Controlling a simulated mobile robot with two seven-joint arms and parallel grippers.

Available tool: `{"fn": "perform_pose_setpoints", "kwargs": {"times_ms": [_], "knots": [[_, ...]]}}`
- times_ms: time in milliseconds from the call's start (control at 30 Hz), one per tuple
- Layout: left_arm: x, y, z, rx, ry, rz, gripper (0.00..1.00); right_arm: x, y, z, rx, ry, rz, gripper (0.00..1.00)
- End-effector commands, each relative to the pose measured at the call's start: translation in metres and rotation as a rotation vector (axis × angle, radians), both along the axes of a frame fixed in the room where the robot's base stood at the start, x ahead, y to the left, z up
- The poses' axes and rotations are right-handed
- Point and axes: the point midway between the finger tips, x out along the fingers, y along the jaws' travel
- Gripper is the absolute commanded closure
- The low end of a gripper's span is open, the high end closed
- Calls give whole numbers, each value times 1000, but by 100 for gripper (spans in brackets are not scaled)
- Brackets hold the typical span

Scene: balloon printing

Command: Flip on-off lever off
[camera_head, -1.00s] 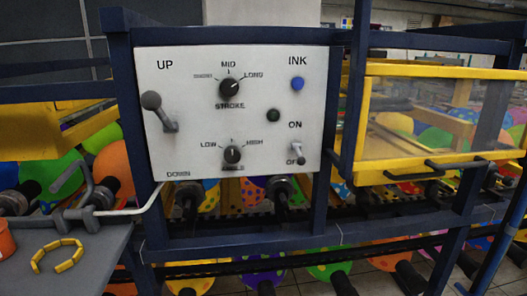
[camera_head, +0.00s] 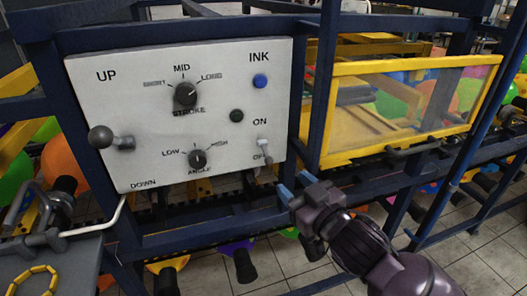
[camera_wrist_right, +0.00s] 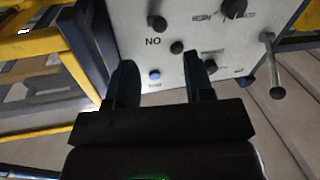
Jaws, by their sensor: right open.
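The on-off lever (camera_head: 265,152) is a small metal toggle at the lower right of the white control panel (camera_head: 215,120). It sits under the ON label and slants down over the OFF label, partly covering it. In the right wrist view the panel is upside down, and the lever (camera_wrist_right: 157,22) shows above the inverted ON label. My right gripper (camera_head: 296,185) is open and empty, below and right of the lever and apart from it. Its two fingers (camera_wrist_right: 160,82) also show apart in the wrist view. My left gripper is not in view.
The panel also bears a large up-down lever (camera_head: 112,138), stroke knob (camera_head: 186,93), angle knob (camera_head: 198,159), blue ink button (camera_head: 260,81) and dark button (camera_head: 236,116). A dark blue frame post (camera_head: 322,75) and yellow-framed window (camera_head: 400,105) stand to the right.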

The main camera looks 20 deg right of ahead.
Motion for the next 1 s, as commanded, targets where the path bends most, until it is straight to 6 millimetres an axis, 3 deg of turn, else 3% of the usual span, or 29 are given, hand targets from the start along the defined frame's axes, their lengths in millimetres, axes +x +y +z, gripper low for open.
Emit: {"fn": "perform_pose_setpoints", "kwargs": {"times_ms": [233, 700, 1000], "knots": [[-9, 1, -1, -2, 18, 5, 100, 17, 4, 1, 18, 6, 0, 52], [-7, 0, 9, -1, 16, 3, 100, 89, 22, 0, 17, 6, -1, 52], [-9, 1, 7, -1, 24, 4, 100, 105, 26, -1, 18, 7, 0, 52]]}}
